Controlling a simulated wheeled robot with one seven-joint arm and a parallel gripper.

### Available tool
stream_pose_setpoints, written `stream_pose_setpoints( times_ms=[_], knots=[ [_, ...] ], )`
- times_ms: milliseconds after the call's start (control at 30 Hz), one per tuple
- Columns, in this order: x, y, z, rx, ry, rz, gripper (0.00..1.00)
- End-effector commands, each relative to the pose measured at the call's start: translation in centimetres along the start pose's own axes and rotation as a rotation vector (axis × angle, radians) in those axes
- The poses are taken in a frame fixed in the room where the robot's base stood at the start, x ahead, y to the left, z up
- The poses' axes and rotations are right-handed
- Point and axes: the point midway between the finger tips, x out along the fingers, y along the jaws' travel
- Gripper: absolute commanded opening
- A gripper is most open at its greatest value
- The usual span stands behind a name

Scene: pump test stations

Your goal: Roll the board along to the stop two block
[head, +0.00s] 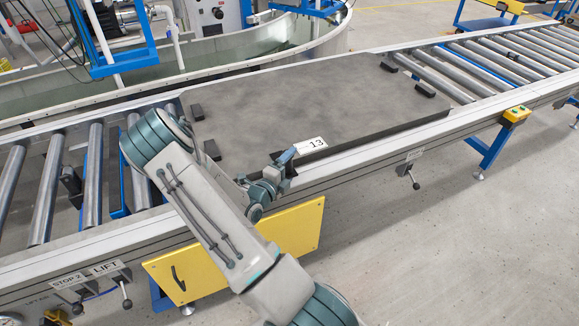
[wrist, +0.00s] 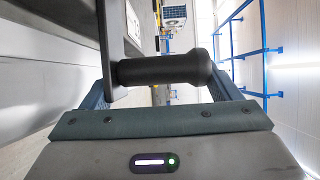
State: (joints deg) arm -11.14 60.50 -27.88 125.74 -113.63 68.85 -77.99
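The board is a dark grey plate (head: 290,95) lying flat on the roller conveyor, with small black blocks near its corners and a white "13" label (head: 311,145) on its near edge. My gripper (head: 285,163) is at that near edge, beside the label. In the wrist view, a black spool-shaped handle (wrist: 165,71) on a dark bracket lies crosswise between my two fingers, its ends close to both. I cannot tell whether the fingers press on it.
Bare rollers (head: 45,190) lie left of the board, partly behind my arm, and more (head: 500,60) lie to the right. A "LIFT" tag and levers (head: 122,280) sit on the near rail. A yellow panel (head: 290,235) hangs below. A curved tank (head: 235,50) stands behind.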

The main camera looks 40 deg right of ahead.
Motion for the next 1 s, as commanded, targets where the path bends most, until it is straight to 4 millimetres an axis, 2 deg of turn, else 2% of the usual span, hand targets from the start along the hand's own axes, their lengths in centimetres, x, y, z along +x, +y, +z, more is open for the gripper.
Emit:
stream_pose_setpoints(
  times_ms=[33,200,233,367,1000],
  knots=[
    [0.0,0.0,0.0,0.0,0.0,0.0,0.67],
    [0.0,0.0,0.0,0.0,0.0,0.0,0.19],
    [0.0,0.0,0.0,0.0,0.0,0.0,0.13],
    [-0.3,0.0,0.2,0.001,-0.001,0.001,0.13],
    [-6.3,-0.1,3.8,0.002,-0.004,0.003,0.13]
  ],
)
